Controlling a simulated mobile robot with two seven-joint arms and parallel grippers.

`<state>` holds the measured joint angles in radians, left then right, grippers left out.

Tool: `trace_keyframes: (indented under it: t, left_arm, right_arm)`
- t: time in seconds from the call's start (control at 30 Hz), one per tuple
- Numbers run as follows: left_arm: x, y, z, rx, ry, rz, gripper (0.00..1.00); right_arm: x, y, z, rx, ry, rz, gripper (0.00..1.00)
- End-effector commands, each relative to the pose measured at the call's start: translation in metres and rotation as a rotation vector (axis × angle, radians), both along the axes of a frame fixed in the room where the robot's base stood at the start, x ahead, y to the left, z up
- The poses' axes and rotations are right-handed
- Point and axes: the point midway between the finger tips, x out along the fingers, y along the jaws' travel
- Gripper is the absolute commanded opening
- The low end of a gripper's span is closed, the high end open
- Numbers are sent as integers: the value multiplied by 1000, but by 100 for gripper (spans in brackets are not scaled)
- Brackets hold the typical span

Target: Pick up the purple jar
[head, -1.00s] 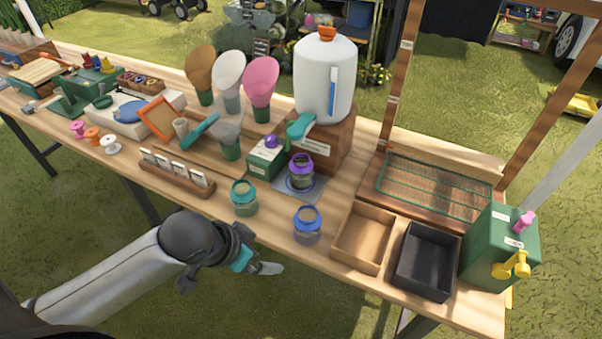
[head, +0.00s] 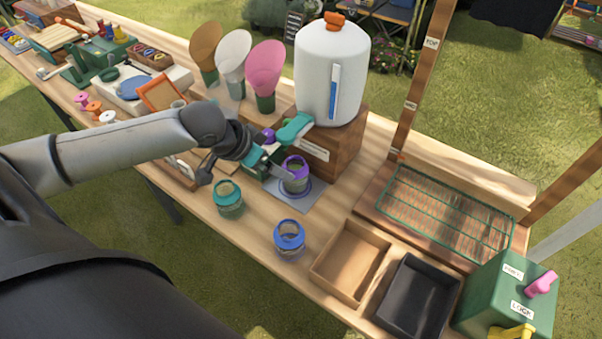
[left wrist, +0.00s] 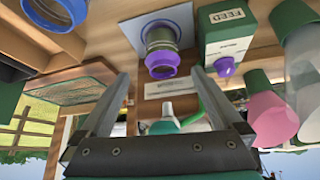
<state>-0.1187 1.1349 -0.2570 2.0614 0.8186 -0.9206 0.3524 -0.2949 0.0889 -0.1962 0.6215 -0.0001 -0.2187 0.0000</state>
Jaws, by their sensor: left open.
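The purple jar (head: 295,182), clear glass with a purple neck ring, stands upright on a grey plate (head: 312,200) in front of the white dispenser (head: 331,75). My left gripper (head: 278,167) is just left of the jar's upper part in the head view, with its fingers pointing toward it. In the left wrist view the picture is upside down. The purple jar (left wrist: 162,42) appears there beyond the open, empty fingers of my left gripper (left wrist: 160,73), roughly centred between them. I cannot tell whether a finger touches it. My right gripper is not in view.
A teal jar (head: 228,200) and a blue jar (head: 289,238) stand near the table's front edge. A green box with a purple knob, labelled FEED (left wrist: 232,30), is beside the purple jar. The dispenser's teal tap (head: 293,127) hangs close above. Wooden (head: 340,293) and black trays (head: 448,288) lie right.

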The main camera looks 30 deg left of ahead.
Motion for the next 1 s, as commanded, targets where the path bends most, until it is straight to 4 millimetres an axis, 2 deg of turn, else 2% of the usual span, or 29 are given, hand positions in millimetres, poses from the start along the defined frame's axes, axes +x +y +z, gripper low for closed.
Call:
trace_keyframes:
  t: [0.13, 0.33, 0.67, 1.0]
  left_arm:
    - [15, -5, -25, -5, -2, 1, 100]
    - [34, -10, -56, -2, 0, 0, 100]
    - [47, -13, -76, 0, -1, -1, 100]
    - [68, -16, -112, 0, 0, -1, 100]
  right_arm:
    - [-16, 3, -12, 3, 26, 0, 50]
    - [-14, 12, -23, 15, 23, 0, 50]
    - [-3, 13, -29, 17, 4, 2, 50]
    - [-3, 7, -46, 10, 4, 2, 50]
